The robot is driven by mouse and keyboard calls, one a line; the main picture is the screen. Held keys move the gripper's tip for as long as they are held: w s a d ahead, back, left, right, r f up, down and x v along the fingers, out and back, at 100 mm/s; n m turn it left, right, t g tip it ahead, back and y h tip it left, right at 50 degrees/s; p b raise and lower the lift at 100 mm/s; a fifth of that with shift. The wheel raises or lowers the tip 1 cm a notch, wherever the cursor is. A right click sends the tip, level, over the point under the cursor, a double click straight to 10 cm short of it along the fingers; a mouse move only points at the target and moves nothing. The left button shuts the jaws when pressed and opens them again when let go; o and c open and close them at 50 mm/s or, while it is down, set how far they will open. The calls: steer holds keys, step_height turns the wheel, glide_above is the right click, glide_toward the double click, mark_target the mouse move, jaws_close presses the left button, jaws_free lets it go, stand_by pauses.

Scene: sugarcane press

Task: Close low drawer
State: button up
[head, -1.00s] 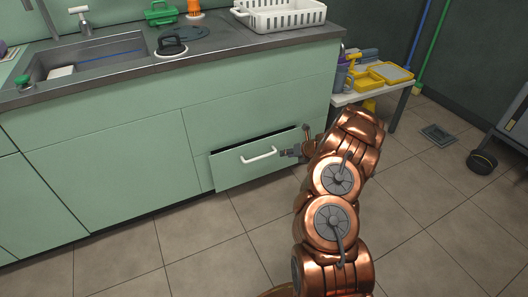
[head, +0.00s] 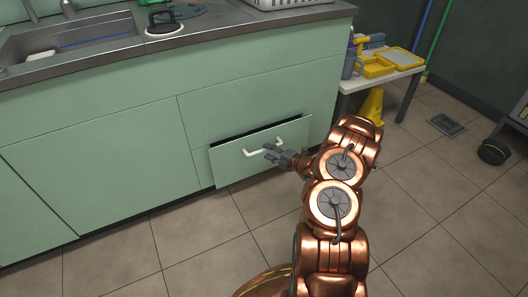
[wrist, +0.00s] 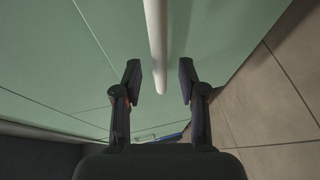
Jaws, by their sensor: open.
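The low drawer (head: 228,163) is a pale green front in the cabinet, partly pulled out, with a dark gap along its top edge. Its white bar handle (head: 251,153) is in the middle of the front. Whether a finger touches the bar or drawer front cannot be told.
The green cabinet (head: 110,160) carries a grey counter (head: 105,55) with a sink at left. A white side table (head: 385,81) with yellow trays stands at right, a yellow cone (head: 371,107) under it. The tiled floor (head: 190,240) in front is clear.

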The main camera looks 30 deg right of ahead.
mark_target(265, 150)
steer(key=shift+b+x, duration=0.4)
steer(key=shift+x, duration=1.25)
steer(key=shift+c, duration=0.3)
jaws_close()
